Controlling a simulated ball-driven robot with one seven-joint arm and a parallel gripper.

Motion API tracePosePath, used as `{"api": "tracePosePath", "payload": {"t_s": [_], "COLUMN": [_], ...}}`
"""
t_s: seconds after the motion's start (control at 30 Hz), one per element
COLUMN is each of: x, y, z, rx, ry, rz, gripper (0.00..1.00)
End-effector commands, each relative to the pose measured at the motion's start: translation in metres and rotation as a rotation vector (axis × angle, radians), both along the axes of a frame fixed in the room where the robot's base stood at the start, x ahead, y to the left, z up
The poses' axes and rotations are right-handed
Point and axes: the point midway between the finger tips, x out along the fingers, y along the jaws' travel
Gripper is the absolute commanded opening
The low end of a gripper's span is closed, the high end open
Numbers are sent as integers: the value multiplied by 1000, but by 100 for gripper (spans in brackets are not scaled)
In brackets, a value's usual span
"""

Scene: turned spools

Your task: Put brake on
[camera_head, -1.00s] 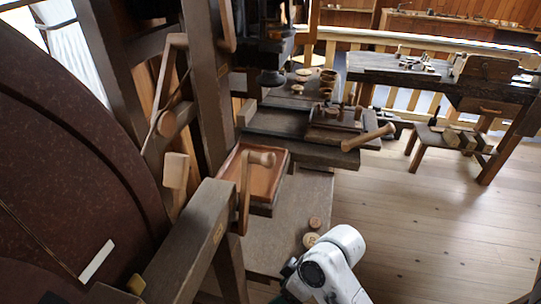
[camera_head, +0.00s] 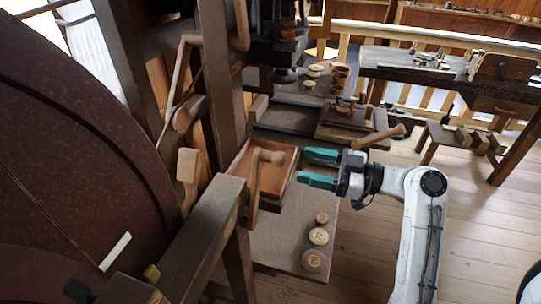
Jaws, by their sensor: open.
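A large dark red wheel (camera_head: 75,170) with a white mark (camera_head: 115,251) fills the left side. A wooden lever with a rounded knob (camera_head: 262,157) stands by the end of a dark beam (camera_head: 205,230). A pale wooden block (camera_head: 188,165) sits close to the wheel's rim, below a cranked wooden arm (camera_head: 181,70). I cannot tell which of these is the brake. My gripper (camera_head: 303,167) is open and empty, its two teal fingers pointing left. In the picture it is right of the knobbed lever, apart from it, and overlaps the right edge of a reddish tray.
The reddish tray (camera_head: 283,186) is on the bench behind the lever. Several round wooden pieces lie on the board below, one of them a light disc (camera_head: 318,236). A lathe bed with a wooden handle (camera_head: 379,137) is behind my gripper. Floor (camera_head: 480,235) at right is clear.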

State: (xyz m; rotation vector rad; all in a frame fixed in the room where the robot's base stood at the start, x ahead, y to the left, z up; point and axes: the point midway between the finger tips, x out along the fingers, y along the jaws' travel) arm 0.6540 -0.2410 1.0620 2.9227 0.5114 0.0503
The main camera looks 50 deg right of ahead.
Motion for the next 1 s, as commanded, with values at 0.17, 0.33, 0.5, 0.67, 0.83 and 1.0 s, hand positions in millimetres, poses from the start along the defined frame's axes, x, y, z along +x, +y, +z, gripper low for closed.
{"api": "tracePosePath", "payload": {"t_s": [0.17,0.33,0.5,0.67,0.83,1.0], "x": [28,58,80,90,92,92], "y": [12,23,30,34,34,34], "z": [2,2,1,0,-1,-1], "rx": [1,3,2,2,2,2], "ry": [2,3,3,4,4,4], "rz": [7,6,3,1,1,1], "gripper": [63,63,63,63,63,61]}}
